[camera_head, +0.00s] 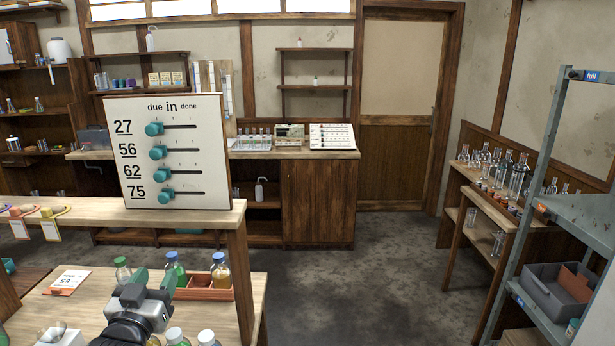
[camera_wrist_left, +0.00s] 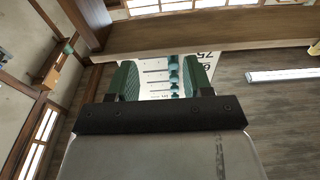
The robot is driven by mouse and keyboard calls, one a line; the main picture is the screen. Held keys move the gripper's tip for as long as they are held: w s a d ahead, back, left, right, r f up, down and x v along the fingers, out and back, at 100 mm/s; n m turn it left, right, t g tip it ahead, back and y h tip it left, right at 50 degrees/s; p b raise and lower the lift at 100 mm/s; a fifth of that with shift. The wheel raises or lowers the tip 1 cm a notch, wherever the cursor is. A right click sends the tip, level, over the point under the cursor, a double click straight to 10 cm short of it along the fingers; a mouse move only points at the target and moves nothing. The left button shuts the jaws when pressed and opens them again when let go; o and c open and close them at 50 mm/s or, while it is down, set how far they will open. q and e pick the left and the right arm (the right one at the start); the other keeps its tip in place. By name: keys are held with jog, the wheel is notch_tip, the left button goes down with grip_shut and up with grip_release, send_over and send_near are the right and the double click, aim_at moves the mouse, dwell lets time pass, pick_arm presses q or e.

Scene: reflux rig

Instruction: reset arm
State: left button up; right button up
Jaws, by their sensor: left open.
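My left gripper (camera_head: 148,285) is in the lower left of the head view, over the near wooden bench (camera_head: 95,285). Its two green fingers are apart, with nothing visible between them; they also show in the left wrist view (camera_wrist_left: 160,78). Beyond the fingers in the wrist view is the white slider board (camera_wrist_left: 158,80), partly hidden by a finger. In the head view the board (camera_head: 170,150) stands upright on a wooden shelf, with teal knobs on rows 27, 56, 62 and 75. My right gripper is not in view.
Capped bottles (camera_head: 220,270) stand in a reddish-brown rack (camera_head: 203,291) close beside my left gripper. A paper card (camera_head: 68,281) lies to its left. The wooden shelf (camera_head: 215,216) overhangs behind. A grey metal rack (camera_head: 540,190) stands at right; the floor (camera_head: 360,285) between is clear.

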pick_arm(q)
jog(key=s+d+f+g, duration=0.2)
jog(key=s+f+g, duration=0.1)
jog(key=s+f, duration=0.3)
jog(key=s+d+f+m+g, duration=0.1)
jog(key=s+d+f+g, duration=0.2)
jog(key=s+f, duration=0.3)
jog(key=s+d+f+g+h, duration=0.1)
jog(key=s+d+f+g, duration=0.2)
jog(key=s+f, duration=0.3)
jog(key=shift+s+d+f+g, duration=0.1)
jog(key=shift+s+f+g, duration=0.1)
jog(key=shift+f+g, duration=0.65)
jog(key=s+d+f+m+g, duration=0.1)
jog(key=s+f+g, duration=0.15)
jog(key=s, duration=0.35)
jog(key=s+d+f+g, duration=0.2)
jog(key=s+g, duration=0.1)
jog(key=s, duration=0.4)
notch_tip(320, 180, down, 26)
jog(key=g, duration=0.1)
jog(key=s+a+f+g, duration=0.1)
jog(key=s+a+f, duration=0.2)
jog(key=s+f, duration=1.2)
jog(key=shift+s+a+m, duration=0.15)
jog(key=shift+s+m, duration=0.15)
jog(key=shift+s, duration=0.5)
